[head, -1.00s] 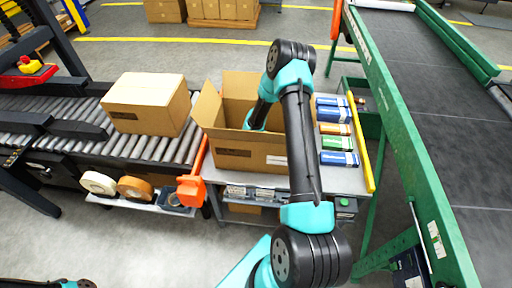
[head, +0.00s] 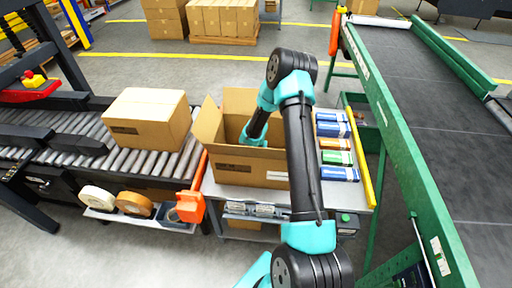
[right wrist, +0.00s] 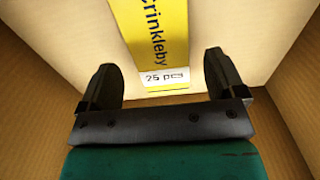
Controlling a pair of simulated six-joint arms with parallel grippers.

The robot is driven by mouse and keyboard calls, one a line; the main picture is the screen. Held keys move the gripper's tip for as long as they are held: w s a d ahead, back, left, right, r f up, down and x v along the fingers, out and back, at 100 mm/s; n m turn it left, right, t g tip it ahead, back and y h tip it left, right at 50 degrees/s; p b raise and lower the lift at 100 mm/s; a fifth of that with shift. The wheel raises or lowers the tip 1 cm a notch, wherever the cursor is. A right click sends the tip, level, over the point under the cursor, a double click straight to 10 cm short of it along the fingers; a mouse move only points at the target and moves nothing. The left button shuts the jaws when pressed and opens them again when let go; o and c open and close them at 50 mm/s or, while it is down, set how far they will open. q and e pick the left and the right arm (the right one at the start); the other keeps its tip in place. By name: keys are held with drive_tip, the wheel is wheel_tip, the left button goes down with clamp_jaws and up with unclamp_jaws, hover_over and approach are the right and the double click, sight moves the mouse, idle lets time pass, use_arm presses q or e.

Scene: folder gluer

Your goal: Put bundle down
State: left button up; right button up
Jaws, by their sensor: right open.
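An open cardboard box (head: 240,173) stands on the grey bench with its flaps up. My right arm reaches down into it, and the box walls hide that gripper in the head view. In the right wrist view my right gripper (right wrist: 163,78) is open inside the box. A yellow bundle (right wrist: 158,42) printed "Crinkleby" and "25 pc" lies beyond the fingers on the cardboard. Its near end lies between the two fingertips as seen, with a gap on each side. Neither finger visibly touches it. My left gripper is out of view.
Several blue, orange and green bundles (head: 337,157) lie right of the box, beside a yellow rail (head: 361,160). A closed carton (head: 147,120) sits on the roller conveyor to the left. Tape rolls (head: 134,203) and an orange tool (head: 191,200) are in front. A green-framed belt (head: 400,135) bounds the right.

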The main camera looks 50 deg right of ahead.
wheel_tip(320, 180, up, 8)
drive_tip(key=shift+r, duration=0.25)
idle(0.5)
